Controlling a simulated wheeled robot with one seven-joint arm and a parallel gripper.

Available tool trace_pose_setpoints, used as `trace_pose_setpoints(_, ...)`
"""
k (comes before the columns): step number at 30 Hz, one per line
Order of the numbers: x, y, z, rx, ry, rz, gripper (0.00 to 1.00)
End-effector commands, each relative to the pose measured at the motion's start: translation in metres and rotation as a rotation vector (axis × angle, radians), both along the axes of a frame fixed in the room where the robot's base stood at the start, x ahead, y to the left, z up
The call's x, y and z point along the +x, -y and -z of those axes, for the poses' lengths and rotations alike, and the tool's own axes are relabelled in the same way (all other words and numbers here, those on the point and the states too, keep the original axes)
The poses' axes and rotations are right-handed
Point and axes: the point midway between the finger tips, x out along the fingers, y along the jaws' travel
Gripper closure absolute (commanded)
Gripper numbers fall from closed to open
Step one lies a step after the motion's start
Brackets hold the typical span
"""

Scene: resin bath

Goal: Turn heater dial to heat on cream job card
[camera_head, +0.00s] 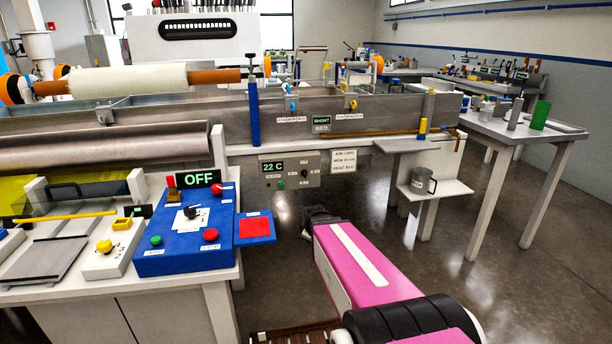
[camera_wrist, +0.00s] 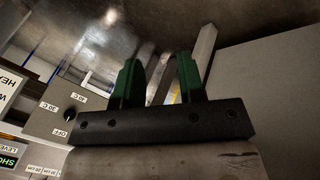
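The heater box (camera_head: 290,170) hangs under the front of the steel bath, with a green display reading 22 C. Its dark heater dial (camera_head: 304,173) is at the right of the face. The cream job card (camera_head: 343,161) hangs just right of the box; its last line starts with HEAT, but the number is too small to read surely. My gripper (camera_head: 318,215) is below the box, apart from it. In the wrist view the dial (camera_wrist: 71,113) is at the left among OFF and temperature labels. There my gripper (camera_wrist: 157,75) shows two green fingers apart, with nothing between them.
A blue control panel (camera_head: 190,232) with an OFF display stands on the bench at left. A side shelf (camera_head: 440,188) with a grey mug (camera_head: 421,181) stands at right. A white table (camera_head: 520,130) is further right.

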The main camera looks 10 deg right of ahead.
Motion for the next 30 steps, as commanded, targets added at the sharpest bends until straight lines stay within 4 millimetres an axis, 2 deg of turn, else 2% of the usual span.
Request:
trace_pose_setpoints(3,0.028,0.006,-0.004,-0.104,0.080,-0.153,0.64)
trace_pose_setpoints(15,0.104,0.021,-0.032,-0.565,0.322,-0.629,0.64)
trace_pose_setpoints(30,0.180,0.033,-0.079,-1.331,0.505,-1.057,0.64)
